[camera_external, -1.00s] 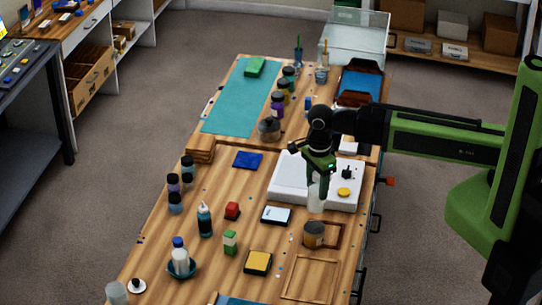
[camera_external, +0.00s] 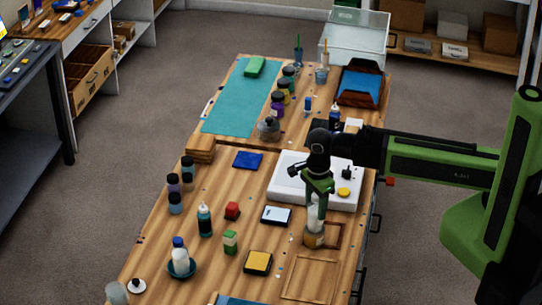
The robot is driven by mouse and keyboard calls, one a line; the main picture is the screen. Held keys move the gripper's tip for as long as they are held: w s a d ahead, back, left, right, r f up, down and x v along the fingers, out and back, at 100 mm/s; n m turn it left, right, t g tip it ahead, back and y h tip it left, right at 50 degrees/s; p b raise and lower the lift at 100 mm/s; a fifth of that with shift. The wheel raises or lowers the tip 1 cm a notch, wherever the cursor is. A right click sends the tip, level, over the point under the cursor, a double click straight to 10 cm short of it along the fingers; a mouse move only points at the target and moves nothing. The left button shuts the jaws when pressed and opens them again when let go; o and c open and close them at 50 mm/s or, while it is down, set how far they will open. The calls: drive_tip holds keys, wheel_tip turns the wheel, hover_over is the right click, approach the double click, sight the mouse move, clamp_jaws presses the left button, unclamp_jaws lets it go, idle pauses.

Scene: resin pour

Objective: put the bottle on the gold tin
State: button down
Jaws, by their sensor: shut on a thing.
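My gripper (camera_external: 316,204) points down and is shut on a white bottle (camera_external: 313,222), which is upright. The bottle is directly over the gold tin (camera_external: 313,241), and its lower end overlaps the tin's top in this view. I cannot tell whether it touches the tin or hangs just above it. The tin stands on the wooden bench beside a wooden frame. My fingers hide part of the bottle.
A white tray (camera_external: 282,192) with a yellow disc (camera_external: 343,192) lies just behind. A wooden frame (camera_external: 333,237) is close on the right.

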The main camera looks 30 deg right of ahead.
drive_tip(key=c, duration=0.7)
unclamp_jaws()
wheel_tip(320, 180, up, 12)
drive_tip(key=p, duration=1.2)
drive_tip(key=shift+r+p, duration=0.25)
drive_tip(key=shift+p, duration=0.1)
drive_tip(key=shift+f, duration=0.15)
drive_tip(key=w+d+n, duration=0.3)
drive_tip(key=d+n, duration=0.3)
drive_tip(key=d, duration=0.7)
drive_tip(key=w+d+n, duration=0.4)
drive_tip(key=d+n, duration=0.2)
drive_tip(key=d, duration=0.7)
drive_tip(key=w+d+n, duration=0.3)
drive_tip(key=d+n, duration=0.3)
drive_tip(key=d, duration=0.7)
drive_tip(key=shift+w+d, duration=0.25)
drive_tip(key=shift+w, duration=0.1)
